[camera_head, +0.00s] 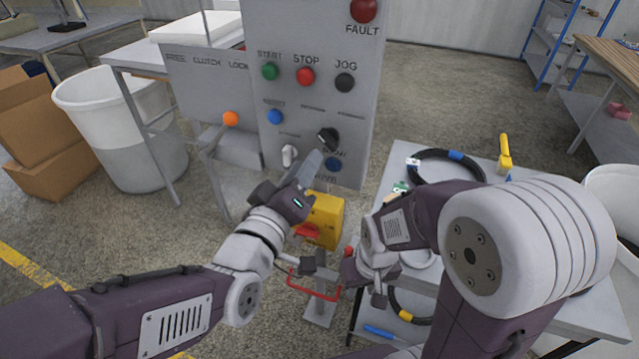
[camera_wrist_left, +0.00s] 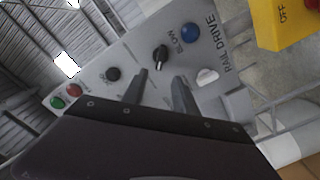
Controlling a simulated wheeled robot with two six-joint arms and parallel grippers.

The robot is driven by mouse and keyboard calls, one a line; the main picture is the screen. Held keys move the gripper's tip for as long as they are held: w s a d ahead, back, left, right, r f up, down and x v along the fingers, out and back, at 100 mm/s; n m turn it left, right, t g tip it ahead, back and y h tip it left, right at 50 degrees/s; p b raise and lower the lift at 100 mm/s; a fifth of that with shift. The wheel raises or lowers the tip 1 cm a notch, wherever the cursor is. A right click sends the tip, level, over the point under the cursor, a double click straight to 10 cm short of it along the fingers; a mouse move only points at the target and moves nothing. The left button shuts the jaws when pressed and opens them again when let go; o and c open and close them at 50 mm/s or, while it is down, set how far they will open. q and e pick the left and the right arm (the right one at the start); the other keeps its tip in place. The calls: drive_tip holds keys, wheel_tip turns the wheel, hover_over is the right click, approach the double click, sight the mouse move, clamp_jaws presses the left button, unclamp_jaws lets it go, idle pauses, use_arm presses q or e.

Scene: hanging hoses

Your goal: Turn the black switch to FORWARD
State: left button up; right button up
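The black switch (camera_head: 328,138) is a rotary knob low on the grey control panel (camera_head: 262,25). It also shows in the left wrist view (camera_wrist_left: 160,55), with a pale mark on it. Small labels surround it; in the head view they are too small to read surely. My left gripper (camera_head: 300,170) is just below the switch in the head view. In the left wrist view its two fingers (camera_wrist_left: 160,80) are apart and empty, with the switch just beyond and between the tips; I see no contact. My right gripper (camera_head: 365,280) is low beside the table; its fingers are partly hidden.
A white knob (camera_head: 289,155) sits left of the switch and a blue button (camera_head: 332,163) below it. A yellow box (camera_head: 325,218) and a red handle (camera_head: 315,290) stand under the panel. The table (camera_head: 480,240) at right holds hoses.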

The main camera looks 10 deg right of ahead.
sight(327, 144)
use_arm(q)
drive_tip(key=x, duration=0.3)
drive_tip(key=p+x, duration=0.1)
drive_tip(key=x, duration=0.2)
drive_tip(key=d+x, duration=0.1)
drive_tip(key=x, duration=0.2)
drive_tip(key=shift+s+f, duration=0.25)
drive_tip(key=shift+f, duration=0.1)
clamp_jaws()
